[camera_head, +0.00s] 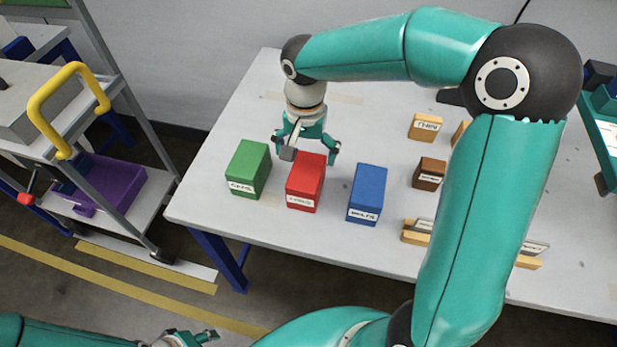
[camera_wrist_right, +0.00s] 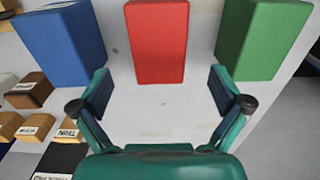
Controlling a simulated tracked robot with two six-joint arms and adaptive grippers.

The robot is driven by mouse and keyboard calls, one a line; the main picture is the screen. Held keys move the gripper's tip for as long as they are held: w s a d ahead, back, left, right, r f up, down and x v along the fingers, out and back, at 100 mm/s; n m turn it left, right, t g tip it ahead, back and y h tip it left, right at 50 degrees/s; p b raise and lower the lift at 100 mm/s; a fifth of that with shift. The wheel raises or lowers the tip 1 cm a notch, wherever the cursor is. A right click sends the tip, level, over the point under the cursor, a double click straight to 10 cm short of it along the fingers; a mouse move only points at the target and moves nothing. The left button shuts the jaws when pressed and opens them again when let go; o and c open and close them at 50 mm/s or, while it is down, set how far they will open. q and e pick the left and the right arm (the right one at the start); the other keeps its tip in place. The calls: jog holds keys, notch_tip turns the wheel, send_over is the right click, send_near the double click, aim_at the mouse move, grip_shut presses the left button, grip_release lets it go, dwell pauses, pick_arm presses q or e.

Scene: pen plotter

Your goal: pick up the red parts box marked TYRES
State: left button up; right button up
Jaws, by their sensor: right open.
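The red parts box (camera_head: 305,183) stands on the table between a green box and a blue box, with a white label on its front face. In the right wrist view the red box (camera_wrist_right: 158,42) is ahead of the fingertips, centred between them. My right gripper (camera_head: 306,150) is open and empty, above and behind the red box in the head view. Its two spread fingers show in the right wrist view (camera_wrist_right: 160,88), apart from the box. My left gripper (camera_head: 192,338) is low at the bottom edge of the head view; its jaw state is unclear.
A green box (camera_head: 248,170) stands close left of the red one, a blue box (camera_head: 367,194) right. Small wooden blocks (camera_head: 425,127), a brown block (camera_head: 429,174) and a card holder (camera_head: 415,238) are further right. A cart with a purple bin (camera_head: 110,185) stands left.

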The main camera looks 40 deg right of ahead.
aim_at(306, 170)
notch_tip(306, 170, down, 9)
jog(key=shift+s+p, duration=0.1)
jog(key=shift+p, duration=0.2)
jog(key=c, duration=1.4)
jog(key=shift+r, duration=0.1)
